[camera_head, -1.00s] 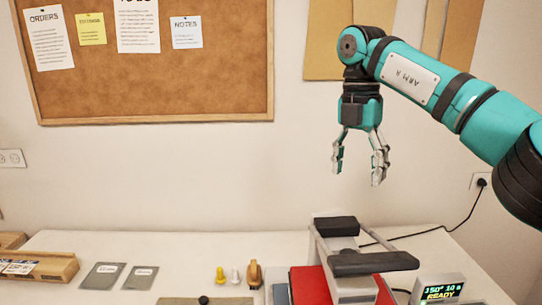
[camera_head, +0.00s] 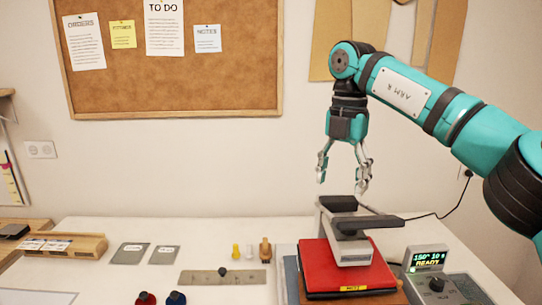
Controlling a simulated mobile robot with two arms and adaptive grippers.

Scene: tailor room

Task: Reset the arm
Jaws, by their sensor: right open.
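My right arm comes in from the right, teal with black joints. My right gripper (camera_head: 341,182) points down with its two fingers spread and nothing between them. It hangs in the air above a heat press (camera_head: 345,222) on the white table. The press has a grey and black handle arm and stands over a red pad (camera_head: 318,268). A gap seems to separate the fingertips from the press, though how deep it is I cannot tell. My left gripper does not show.
A control box (camera_head: 427,261) with a lit "READY" display stands right of the press. A metal strip (camera_head: 210,277), small yellow, white and brown pieces, two grey cards (camera_head: 131,253) and a wooden tray (camera_head: 90,243) lie to the left. Red and blue knobs (camera_head: 176,298) show in front.

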